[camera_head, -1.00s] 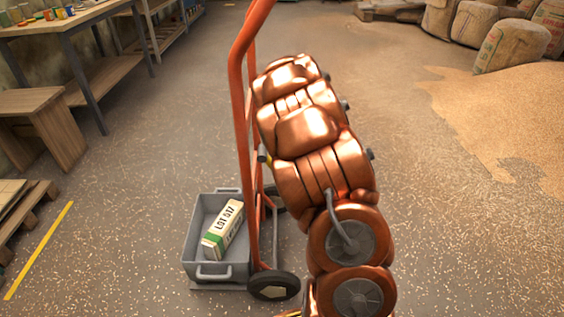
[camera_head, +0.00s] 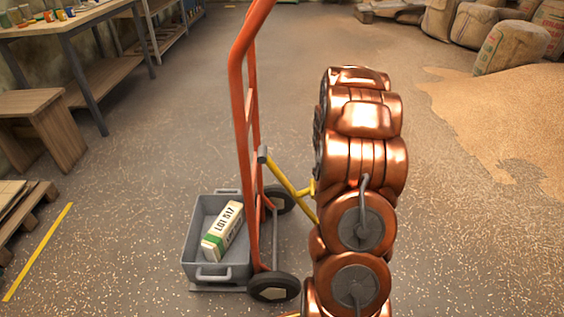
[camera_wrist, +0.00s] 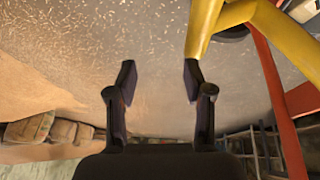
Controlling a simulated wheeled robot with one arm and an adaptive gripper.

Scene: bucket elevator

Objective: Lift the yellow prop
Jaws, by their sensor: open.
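The yellow prop (camera_head: 285,178) is a slanted bar with a grey upper end at the orange hand truck (camera_head: 243,100). It runs down to the right, and my copper arm hides its lower end. A short yellow branch shows near the arm. In the wrist view the yellow prop (camera_wrist: 240,12) crosses the top right, close to the right finger's tip but not between the fingers. My gripper (camera_wrist: 160,78) is open and empty, with only floor between its fingers. My arm hides the gripper in the head view.
A grey bin (camera_head: 190,245) with a labelled carton (camera_head: 224,230) sits on the truck's base. The truck's wheel (camera_head: 273,287) is close to my arm. Sacks (camera_head: 512,45) and spilled grain (camera_head: 500,110) lie at the right. A workbench (camera_head: 65,30) stands back left.

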